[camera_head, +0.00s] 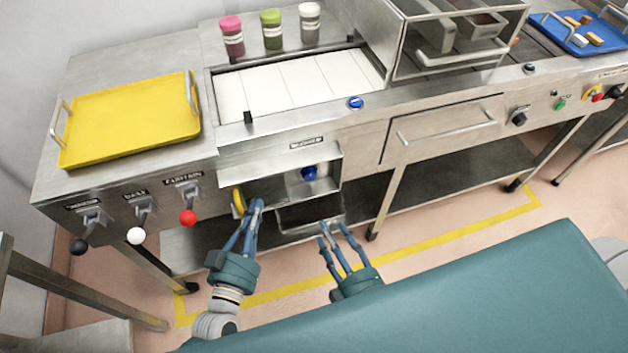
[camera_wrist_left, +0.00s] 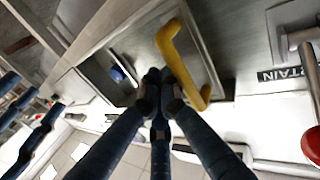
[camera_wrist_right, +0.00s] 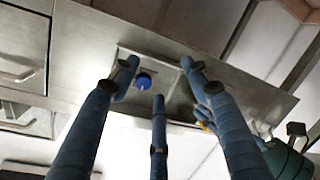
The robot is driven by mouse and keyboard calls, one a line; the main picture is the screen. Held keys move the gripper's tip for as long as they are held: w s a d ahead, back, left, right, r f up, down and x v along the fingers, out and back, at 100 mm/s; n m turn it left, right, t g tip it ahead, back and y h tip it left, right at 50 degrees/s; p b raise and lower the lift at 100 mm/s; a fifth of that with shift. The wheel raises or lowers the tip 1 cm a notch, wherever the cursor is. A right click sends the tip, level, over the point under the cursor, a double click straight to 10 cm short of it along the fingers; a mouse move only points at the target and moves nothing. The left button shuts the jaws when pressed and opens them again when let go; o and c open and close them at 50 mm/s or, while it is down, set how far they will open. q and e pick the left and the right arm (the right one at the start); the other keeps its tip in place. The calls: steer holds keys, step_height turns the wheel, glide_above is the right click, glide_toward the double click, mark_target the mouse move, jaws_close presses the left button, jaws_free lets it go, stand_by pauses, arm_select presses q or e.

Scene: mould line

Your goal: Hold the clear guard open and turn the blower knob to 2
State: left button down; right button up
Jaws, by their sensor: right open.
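The blue blower knob (camera_head: 309,173) sits in a recess under the counter; it also shows in the left wrist view (camera_wrist_left: 118,73) and right wrist view (camera_wrist_right: 144,80). Its pointer setting is too small to read. The guard's yellow handle (camera_head: 238,202) is at the recess's left side, and large in the left wrist view (camera_wrist_left: 166,42). The clear panel is hard to make out, so how far it is open I cannot tell. My left gripper (camera_head: 256,204) is shut, fingertips together right beside the handle. My right gripper (camera_head: 335,228) is open and empty, below and in front of the knob.
Several levers with black, white and red (camera_head: 188,218) balls stand left of the recess. A metal tray (camera_head: 300,222) is below it. A drawer (camera_head: 440,128) is to the right. A yellow tray (camera_head: 130,120) lies on the counter.

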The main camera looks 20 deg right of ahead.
steer(key=t, duration=0.2)
glide_toward(312, 177)
steer(key=shift+n, duration=0.4)
steer(key=w, duration=0.5)
steer(key=w+a, duration=0.1)
steer(key=w, duration=0.2)
steer(key=shift+w+r, duration=0.1)
steer(key=shift+w, duration=0.1)
steer(key=c, duration=1.1)
